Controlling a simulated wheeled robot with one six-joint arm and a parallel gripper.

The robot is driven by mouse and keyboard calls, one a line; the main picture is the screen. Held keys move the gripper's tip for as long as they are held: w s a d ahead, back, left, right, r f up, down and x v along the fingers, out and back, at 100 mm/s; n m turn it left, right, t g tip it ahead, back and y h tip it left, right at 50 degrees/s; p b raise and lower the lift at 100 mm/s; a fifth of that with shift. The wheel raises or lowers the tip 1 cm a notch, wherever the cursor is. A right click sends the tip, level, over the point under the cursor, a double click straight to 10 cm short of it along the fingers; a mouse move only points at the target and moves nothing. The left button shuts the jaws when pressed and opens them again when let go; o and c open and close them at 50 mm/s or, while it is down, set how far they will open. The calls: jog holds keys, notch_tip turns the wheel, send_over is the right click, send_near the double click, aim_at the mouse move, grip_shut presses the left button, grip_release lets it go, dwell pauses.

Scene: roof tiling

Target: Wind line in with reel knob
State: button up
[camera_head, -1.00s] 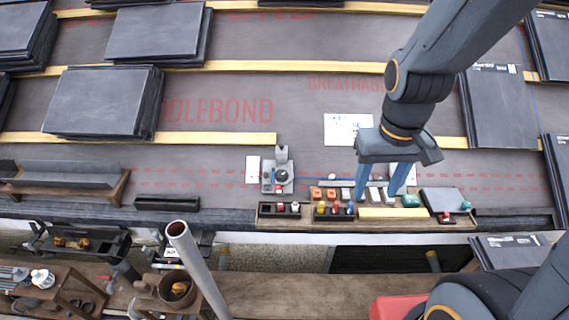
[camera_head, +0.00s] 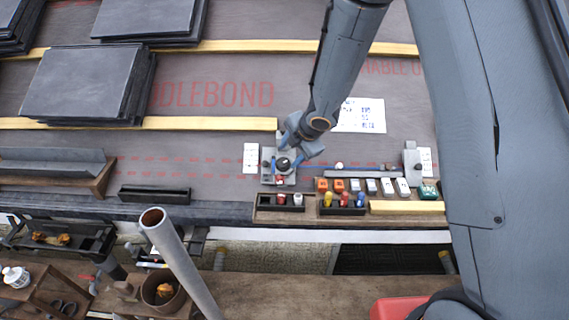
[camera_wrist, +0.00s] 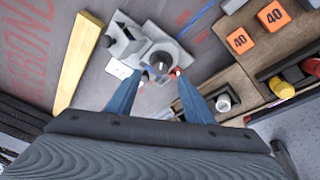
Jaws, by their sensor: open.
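My gripper (camera_wrist: 155,88) is open and empty. In the head view my gripper (camera_head: 287,170) is over the reel, and its fingers partly hide it. I cannot tell whether a fingertip touches the reel. A blue line (camera_wrist: 197,15) runs from the reel across the membrane.
A wooden tray (camera_head: 262,213) with coloured markers and orange blocks lies right of and in front of the reel. A yellow batten (camera_wrist: 80,60) lies to its left in the wrist view. Slate stacks (camera_head: 85,85) sit up the roof. A grey pipe (camera_head: 180,262) rises in front.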

aim_at(284, 163)
jog(key=b+x, duration=0.1)
jog(key=x, duration=0.5)
jog(key=shift+w+f, duration=0.1)
jog(key=shift+f, duration=0.15)
jog(key=shift+b, duration=0.3)
jog(key=c, duration=1)
